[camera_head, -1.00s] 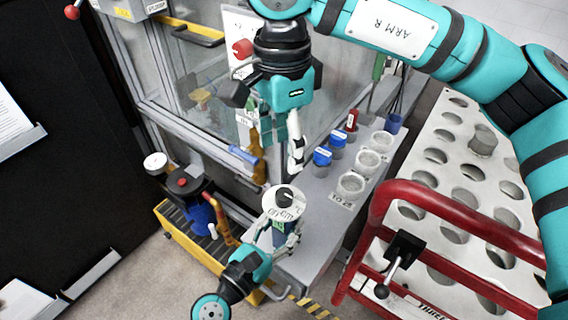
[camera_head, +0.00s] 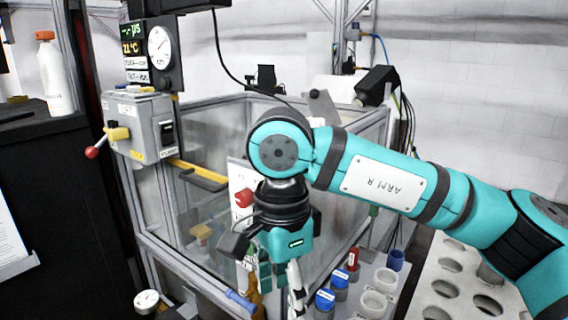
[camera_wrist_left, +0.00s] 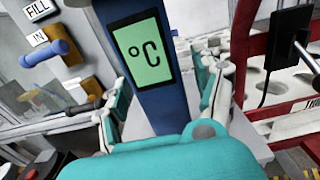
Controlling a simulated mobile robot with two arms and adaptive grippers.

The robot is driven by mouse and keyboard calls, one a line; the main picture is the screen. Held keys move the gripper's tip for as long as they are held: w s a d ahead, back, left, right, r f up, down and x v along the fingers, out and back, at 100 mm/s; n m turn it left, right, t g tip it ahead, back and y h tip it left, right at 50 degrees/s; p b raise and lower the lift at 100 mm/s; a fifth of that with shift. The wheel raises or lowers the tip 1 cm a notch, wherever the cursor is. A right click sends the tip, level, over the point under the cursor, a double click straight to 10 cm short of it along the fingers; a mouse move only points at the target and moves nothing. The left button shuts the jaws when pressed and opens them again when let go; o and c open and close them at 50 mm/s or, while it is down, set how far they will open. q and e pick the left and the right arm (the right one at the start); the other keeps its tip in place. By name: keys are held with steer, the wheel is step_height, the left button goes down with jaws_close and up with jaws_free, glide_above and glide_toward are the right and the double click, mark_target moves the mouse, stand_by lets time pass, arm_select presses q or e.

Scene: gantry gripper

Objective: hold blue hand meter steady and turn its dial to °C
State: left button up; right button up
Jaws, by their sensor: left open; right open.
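The blue hand meter (camera_wrist_left: 168,112) stands in the left wrist view, its green screen reading °C. My left gripper (camera_wrist_left: 165,100) is open, with one finger on each side of the meter's blue body; I cannot tell whether they touch it. The meter's dial lies outside this view. The head view shows neither the meter nor my left gripper now. My right gripper (camera_head: 274,282) is open and points down in the lower middle of the head view, in front of the glass cabinet; nothing shows between its fingers.
Blue-capped jars (camera_head: 325,300) and white cups (camera_head: 372,304) stand at the lower right, beside a holed white rack (camera_head: 455,285). A grey box with a red-knobbed lever (camera_head: 92,152) is at the left. In the left wrist view, a red frame (camera_wrist_left: 246,50) stands close on the right.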

arm_select(q)
steer(key=shift+s, duration=0.1)
steer(key=v, duration=1.2)
